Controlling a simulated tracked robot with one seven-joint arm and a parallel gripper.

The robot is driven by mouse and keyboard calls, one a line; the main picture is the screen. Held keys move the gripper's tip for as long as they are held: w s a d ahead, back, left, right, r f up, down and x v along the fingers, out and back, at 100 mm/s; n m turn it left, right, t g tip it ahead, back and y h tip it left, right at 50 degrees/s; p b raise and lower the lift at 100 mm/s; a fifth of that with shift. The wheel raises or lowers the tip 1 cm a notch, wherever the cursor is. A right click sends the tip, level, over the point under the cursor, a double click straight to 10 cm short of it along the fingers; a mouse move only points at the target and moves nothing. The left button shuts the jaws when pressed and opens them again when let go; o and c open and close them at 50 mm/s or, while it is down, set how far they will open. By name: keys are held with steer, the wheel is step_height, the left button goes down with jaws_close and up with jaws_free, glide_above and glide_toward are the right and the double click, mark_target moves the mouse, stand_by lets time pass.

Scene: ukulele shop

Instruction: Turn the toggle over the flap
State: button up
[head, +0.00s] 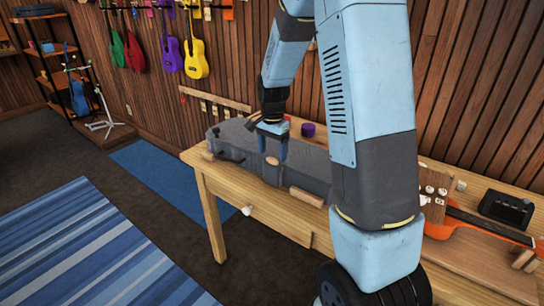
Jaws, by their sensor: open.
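A long grey case (236,146) lies on the wooden workbench. A small tan wooden piece, which looks like the toggle (272,161), shows on the case's front upper edge. My gripper (273,155) points down over the case with its jaws open, one finger on each side of this piece. Whether the fingers touch it is too small to tell. Another tan wooden piece (207,156) is at the case's left end, and a larger wooden bar, perhaps the handle (306,196), is on its front. The flap's outline is not clear.
The workbench (240,187) has a drawer with a pale knob (247,210). A purple round object (308,129) stands behind the case. An orange ukulele (490,228) and a black box (507,209) lie to the right. My arm hides the case's right part.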

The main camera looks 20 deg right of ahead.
mark_target(273, 161)
steer(key=shift+f, duration=1.3)
steer(key=c, duration=1)
